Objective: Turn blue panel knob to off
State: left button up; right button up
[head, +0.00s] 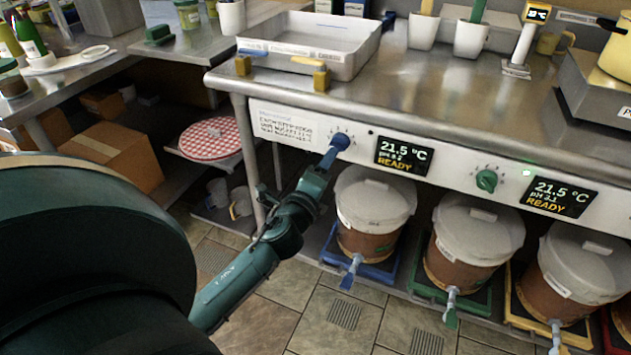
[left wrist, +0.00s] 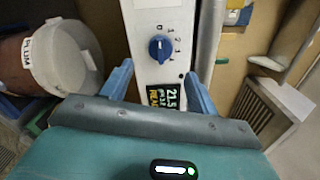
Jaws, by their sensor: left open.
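The blue panel knob (head: 340,141) sits on the white front panel under the steel counter, left of a display reading 21.5 °C and READY (head: 403,157). My left gripper (head: 328,160) is at the panel, close to the knob. In the left wrist view the blue knob (left wrist: 160,48) shows whole, with marks around it. There the two fingers of my left gripper (left wrist: 158,82) are spread wide and empty, with the knob ahead between them. Whether a finger touches the panel cannot be told. My right gripper is not in view.
A green knob (head: 486,180) is farther right on the panel. Lidded buckets (head: 374,200) stand below on coloured trays. A metal tray (head: 310,42) lies on the counter above. A red-checked round lid (head: 210,138) is on a shelf at left.

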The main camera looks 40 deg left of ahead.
pick_arm(q)
jog(key=v, duration=0.5)
jog(key=shift+s, duration=0.2)
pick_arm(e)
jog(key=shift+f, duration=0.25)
pick_arm(q)
jog(key=s+d+f+n+g+h, duration=0.2)
jog(key=s+d+f+n+h, duration=0.25)
jog(key=s+d+n, duration=0.45)
jog(key=s+d+r+n+g+h, duration=0.1)
jog(key=s+d+r+n+h, duration=0.1)
jog(key=s+d+n+h, duration=0.45)
jog(key=shift+w+d+r+g+y+p, duration=0.15)
jog(key=shift+d+r+g+y+p, duration=0.4)
jog(key=shift+p, duration=2.6)
jog(key=shift+w+d+r+g+y+p, duration=0.2)
jog(key=shift+r+g+y+p, duration=0.6)
jog(key=shift+p, duration=2.3)
jog(key=shift+w+d+r+g+y+p, duration=0.2)
jog(key=shift+d+r+g+p, duration=0.55)
jog(key=shift+p, duration=2.4)
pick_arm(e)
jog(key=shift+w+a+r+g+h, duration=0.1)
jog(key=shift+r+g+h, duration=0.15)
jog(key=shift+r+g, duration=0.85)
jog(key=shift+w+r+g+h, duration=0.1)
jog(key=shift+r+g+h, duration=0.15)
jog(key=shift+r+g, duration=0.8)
